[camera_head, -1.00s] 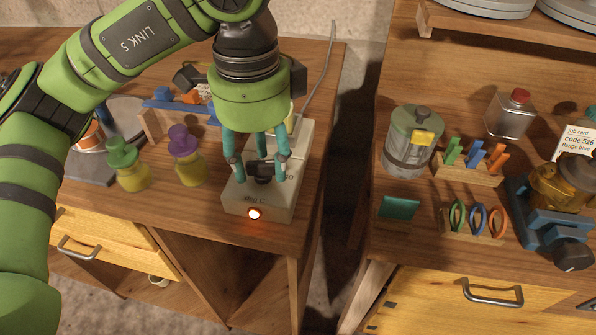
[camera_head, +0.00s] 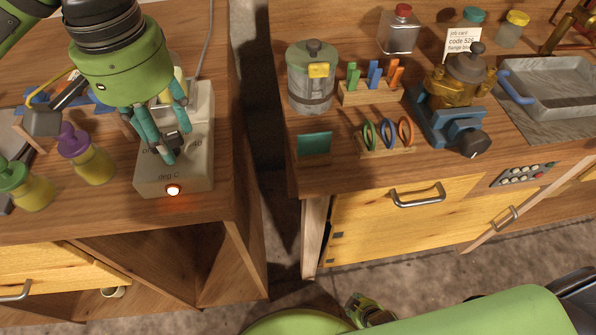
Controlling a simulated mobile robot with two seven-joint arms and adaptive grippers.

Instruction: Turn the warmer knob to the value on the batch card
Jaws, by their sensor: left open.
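The warmer (camera_head: 174,176) is a pale box on the left bench, marked "deg C", with a lit orange lamp on its front. Its dark knob (camera_head: 172,141) is on top, mostly hidden by my fingers. My left gripper (camera_head: 169,146) points down over the knob with its teal fingers open around it. I cannot tell whether they touch it. The knob's pointer and most dial numbers are covered. A white card (camera_head: 462,45) on the right bench reads "job card, code 526, flange blue"; I see no warmer value on it.
Purple-capped (camera_head: 86,155) and green-capped (camera_head: 24,186) jars stand left of the warmer. A gap separates the benches.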

